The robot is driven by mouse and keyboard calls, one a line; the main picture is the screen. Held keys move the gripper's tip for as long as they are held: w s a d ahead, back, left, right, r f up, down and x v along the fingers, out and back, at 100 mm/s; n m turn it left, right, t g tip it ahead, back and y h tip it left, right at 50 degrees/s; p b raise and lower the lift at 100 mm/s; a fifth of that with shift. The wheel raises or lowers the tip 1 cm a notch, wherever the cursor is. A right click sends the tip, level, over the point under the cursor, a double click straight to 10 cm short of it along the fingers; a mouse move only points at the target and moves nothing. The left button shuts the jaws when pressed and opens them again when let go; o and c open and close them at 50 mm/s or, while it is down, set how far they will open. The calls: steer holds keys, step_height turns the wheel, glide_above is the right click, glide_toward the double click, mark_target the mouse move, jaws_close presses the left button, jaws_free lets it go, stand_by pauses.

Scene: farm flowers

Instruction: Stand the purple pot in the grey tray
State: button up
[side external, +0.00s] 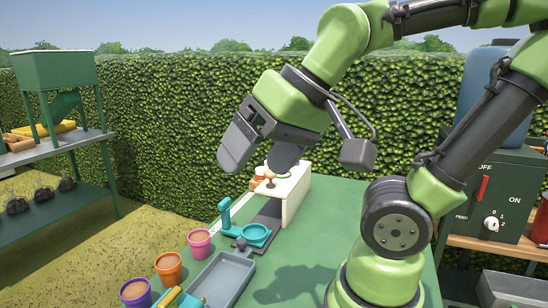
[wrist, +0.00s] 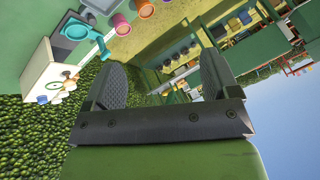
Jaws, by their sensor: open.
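The purple pot (side external: 135,293) stands upright on the green table at the bottom edge of the side view, its lower part cut off. It has brown filling and is outside the tray. The grey tray (side external: 222,277) lies right of the row of pots and looks empty. In the wrist view part of the grey tray (wrist: 101,5) shows at the top edge; I cannot make out the purple pot clearly there. My gripper (side external: 257,161) is open and empty, high above the back of the table, well away from pot and tray. Its fingers also show in the wrist view (wrist: 163,65).
An orange pot (side external: 168,268) and a pink pot (side external: 199,243) stand in line behind the purple one. A teal holder (side external: 256,235) stands behind the tray, and a cream box (side external: 291,194) stands farther back. A yellow-handled tool (side external: 168,298) lies between purple pot and tray.

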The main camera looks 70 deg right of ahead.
steer(key=shift+o, duration=0.4)
steer(key=shift+s+a+f+n+t, duration=0.1)
steer(key=shift+s+n+t, duration=0.2)
steer(key=shift+s, duration=0.65)
